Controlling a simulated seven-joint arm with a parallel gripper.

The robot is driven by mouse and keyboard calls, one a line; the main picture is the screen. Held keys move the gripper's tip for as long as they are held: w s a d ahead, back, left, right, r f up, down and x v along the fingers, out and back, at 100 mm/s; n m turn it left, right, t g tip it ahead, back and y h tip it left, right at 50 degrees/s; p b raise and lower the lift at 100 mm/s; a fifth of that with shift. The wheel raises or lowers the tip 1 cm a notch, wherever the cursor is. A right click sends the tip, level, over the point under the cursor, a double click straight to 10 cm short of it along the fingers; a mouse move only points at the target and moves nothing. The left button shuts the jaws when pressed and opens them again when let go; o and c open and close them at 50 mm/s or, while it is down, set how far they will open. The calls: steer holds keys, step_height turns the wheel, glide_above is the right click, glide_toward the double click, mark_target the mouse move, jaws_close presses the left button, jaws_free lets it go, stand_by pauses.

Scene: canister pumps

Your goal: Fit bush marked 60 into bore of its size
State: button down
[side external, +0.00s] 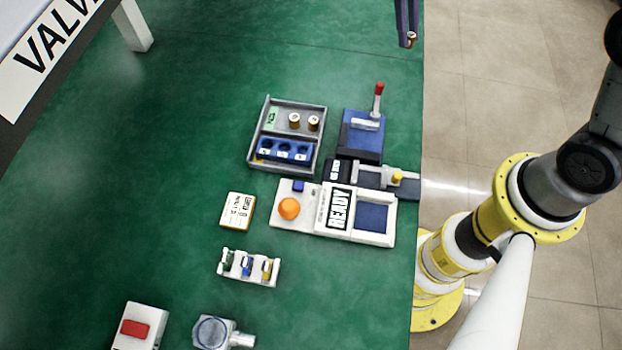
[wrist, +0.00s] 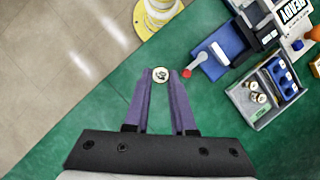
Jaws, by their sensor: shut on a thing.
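My gripper (side external: 408,40) is at the top of the side external view, beyond the bench items. In the wrist view its two purple fingers (wrist: 160,78) are shut on a small round bush (wrist: 160,74). The bush's pale end face carries a dark mark too small to read surely. It is held up, apart from everything. Two more brass-coloured bushes (side external: 294,120) (side external: 313,123) stand in a grey tray (side external: 252,135). In the same tray is a blue block (side external: 285,150) with several dark round holes and white labels, whose figures I cannot read.
A blue fixture (side external: 360,137) with a red-tipped lever (side external: 378,98) stands right of the tray. Below are a slide with a yellow knob (side external: 397,178) and a white unit reading READY (side external: 338,208) with an orange dome (side external: 289,208). Green bench (side external: 160,160) left of the tray is clear.

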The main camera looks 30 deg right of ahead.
step_height(320, 180, up, 5)
steer(key=s+a+m+y, duration=0.1)
steer(key=s+a, duration=0.3)
steer(key=a, duration=0.4)
steer(key=s+a+m, duration=0.2)
steer(key=s+a, duration=0.3)
steer(key=a, duration=0.4)
steer(key=s+a+m+y, duration=0.1)
steer(key=s+a+m, duration=0.1)
steer(key=s+a, duration=0.45)
steer(key=s+a+m+y, duration=0.1)
steer(key=s+a+m, duration=0.15)
steer(key=s, duration=0.65)
steer(key=shift+n+t, duration=0.3)
steer(key=shift+n, duration=0.05)
steer(key=w+a+f, duration=0.1)
steer(key=a+f, duration=0.1)
steer(key=f, duration=0.1)
steer(key=w+a+f, duration=0.2)
steer(key=a+f, duration=0.1)
steer(key=w+a+f, duration=0.1)
steer(key=a+f, duration=0.2)
steer(key=shift+w, duration=0.25)
glide_above(293, 241)
steer(key=d, duration=0.2)
steer(key=f, duration=0.5)
steer(key=shift+w, duration=0.3)
steer(key=shift+w+a+f, duration=0.25)
steer(key=shift+a+f, duration=0.3)
steer(key=shift+f, duration=1.65)
